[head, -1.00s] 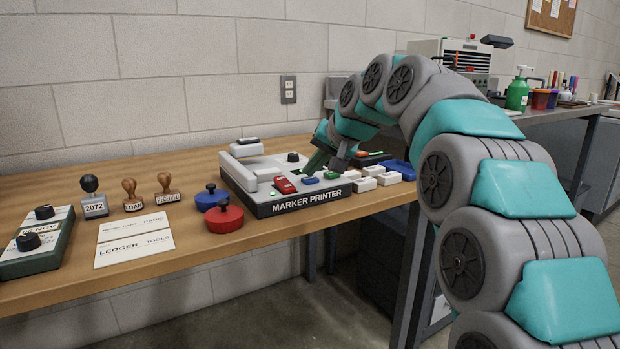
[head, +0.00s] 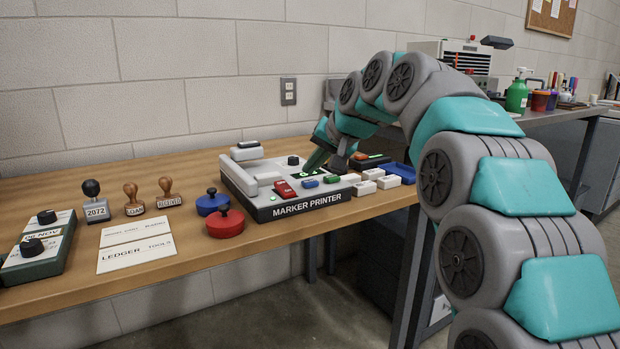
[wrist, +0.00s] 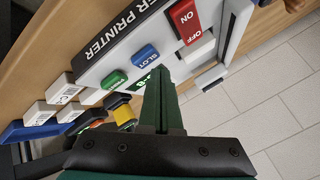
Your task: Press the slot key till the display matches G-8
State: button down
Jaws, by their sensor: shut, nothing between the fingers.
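The marker printer (head: 262,212) stands on the wooden bench. Its blue slot key (head: 310,184) sits between a red ON/OFF switch (head: 285,190) and a green key (head: 332,179). In the wrist view the slot key (wrist: 145,55) is labelled SLOT and stands just past the fingertips. My gripper (wrist: 162,72) is shut and empty, and its tips show over the printer's top near the display. The dark display (wrist: 147,79) has pale green characters, partly hidden by my fingers; they seem to end in 8, but I cannot read them fully. My gripper (head: 308,169) also shows in the head view.
White blocks (head: 363,189) and a blue tray (head: 402,172) lie right of the printer. Red (head: 224,222) and blue (head: 212,203) round pots, stamps (head: 134,205), cards (head: 136,254) and a green date device (head: 36,265) are on the left.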

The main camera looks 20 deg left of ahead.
aim_at(312, 188)
jog(key=shift+r+p, duration=2)
jog(key=shift+r, duration=0.6)
jog(key=shift+f, duration=0.1)
